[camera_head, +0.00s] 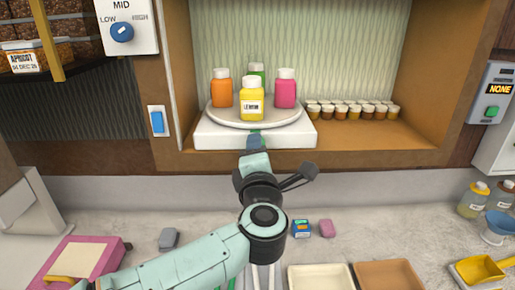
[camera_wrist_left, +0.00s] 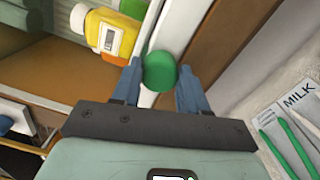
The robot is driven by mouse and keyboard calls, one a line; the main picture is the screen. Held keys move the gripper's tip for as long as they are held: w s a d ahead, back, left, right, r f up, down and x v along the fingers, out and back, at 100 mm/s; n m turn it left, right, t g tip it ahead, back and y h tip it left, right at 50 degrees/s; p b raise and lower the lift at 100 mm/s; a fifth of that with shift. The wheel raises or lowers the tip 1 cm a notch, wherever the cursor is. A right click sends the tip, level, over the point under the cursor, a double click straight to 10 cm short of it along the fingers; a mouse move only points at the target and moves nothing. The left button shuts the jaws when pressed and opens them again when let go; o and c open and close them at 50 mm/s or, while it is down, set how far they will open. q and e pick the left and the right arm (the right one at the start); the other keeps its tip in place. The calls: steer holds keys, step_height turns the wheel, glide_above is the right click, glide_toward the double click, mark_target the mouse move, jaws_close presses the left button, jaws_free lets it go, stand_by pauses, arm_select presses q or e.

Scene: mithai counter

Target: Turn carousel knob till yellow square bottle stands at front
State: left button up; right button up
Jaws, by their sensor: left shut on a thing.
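The yellow square bottle (camera_head: 252,104), with a white cap and a lemon label, stands at the front of the round white carousel (camera_head: 222,114). An orange bottle (camera_head: 221,88) is at its left, a pink bottle (camera_head: 286,90) at its right, and a green bottle (camera_head: 257,74) behind it. My left gripper (camera_head: 257,141) is at the front of the white carousel base (camera_head: 213,134). In the left wrist view its fingers (camera_wrist_left: 160,85) are shut on the round green knob (camera_wrist_left: 161,70). The yellow bottle also shows there (camera_wrist_left: 108,36). My right gripper is not in view.
Several small jars (camera_head: 352,111) stand right of the carousel in the wooden niche (camera_head: 425,134). A blue switch (camera_head: 157,122) is on the left post.

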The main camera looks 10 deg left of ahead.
arm_select(q)
steer(key=shift+m, duration=0.5)
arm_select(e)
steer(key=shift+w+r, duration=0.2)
arm_select(q)
steer(key=o, duration=1.1)
steer(key=shift+c, duration=0.2)
steer(key=b+v, duration=0.3)
steer(key=v, duration=1)
steer(key=shift+s, duration=0.2)
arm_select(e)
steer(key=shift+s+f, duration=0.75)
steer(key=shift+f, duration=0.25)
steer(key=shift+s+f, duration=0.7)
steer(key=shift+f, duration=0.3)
arm_select(q)
steer(key=shift+f, duration=0.1)
